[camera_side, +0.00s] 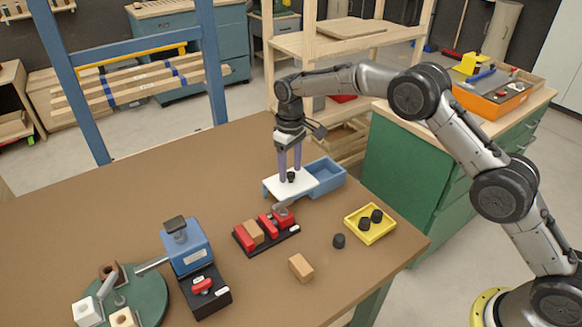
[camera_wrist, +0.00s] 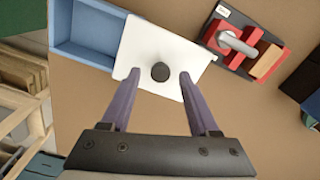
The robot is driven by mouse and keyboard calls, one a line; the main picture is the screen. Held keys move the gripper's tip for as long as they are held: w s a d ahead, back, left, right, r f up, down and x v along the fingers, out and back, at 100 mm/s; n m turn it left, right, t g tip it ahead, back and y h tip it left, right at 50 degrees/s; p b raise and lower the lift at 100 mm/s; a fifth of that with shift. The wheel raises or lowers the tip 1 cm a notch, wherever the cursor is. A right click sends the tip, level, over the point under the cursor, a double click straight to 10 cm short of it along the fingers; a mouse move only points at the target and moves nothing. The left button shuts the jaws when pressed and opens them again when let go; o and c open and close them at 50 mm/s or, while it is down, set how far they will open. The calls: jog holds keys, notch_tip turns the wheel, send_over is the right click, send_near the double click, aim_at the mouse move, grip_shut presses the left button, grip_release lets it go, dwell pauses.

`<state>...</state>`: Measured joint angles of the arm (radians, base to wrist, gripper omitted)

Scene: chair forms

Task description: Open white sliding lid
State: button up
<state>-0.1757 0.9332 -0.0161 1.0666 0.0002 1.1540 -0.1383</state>
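The white lid (camera_side: 302,187) lies flat over the left part of a blue box (camera_side: 331,183). The box's right part is uncovered and its inside shows. In the wrist view the white lid (camera_wrist: 150,40) has a round black knob (camera_wrist: 160,72) near its middle, and the open part of the blue box (camera_wrist: 88,38) is at upper left. My gripper (camera_side: 290,177) points down over the lid. In the wrist view my gripper (camera_wrist: 159,74) is open, with its purple fingers on either side of the knob and gaps between them and it.
A red block rack (camera_side: 265,231) stands just in front of the box. A yellow tray (camera_side: 370,223) with black pieces, a loose black piece (camera_side: 339,241) and a tan block (camera_side: 301,267) lie nearer the front. The brown table (camera_side: 150,200) is clear to the left.

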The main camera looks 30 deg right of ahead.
notch_tip(320, 180, up, 14)
dwell(0.7)
jog(key=shift+f, duration=0.1)
notch_tip(320, 180, up, 8)
jog(key=t, duration=0.1)
send_over(291, 173)
jog(key=s+d, duration=0.1)
jog(key=d, duration=0.1)
jog(key=s+d+r+m+t, duration=0.1)
jog(key=s+d+r+t, duration=0.15)
jog(key=s+r, duration=0.8)
jog(key=s+d+r, duration=0.3)
jog(key=s, duration=0.6)
jog(key=s+d+f+m+t, duration=0.15)
jog(key=s+f, duration=0.25)
jog(key=s, duration=0.9)
jog(key=s+d+f+m, duration=0.1)
jog(key=s+f, duration=0.7)
jog(key=f, duration=0.5)
jog(key=shift+s+t, duration=0.15)
jog(key=shift+t, duration=0.15)
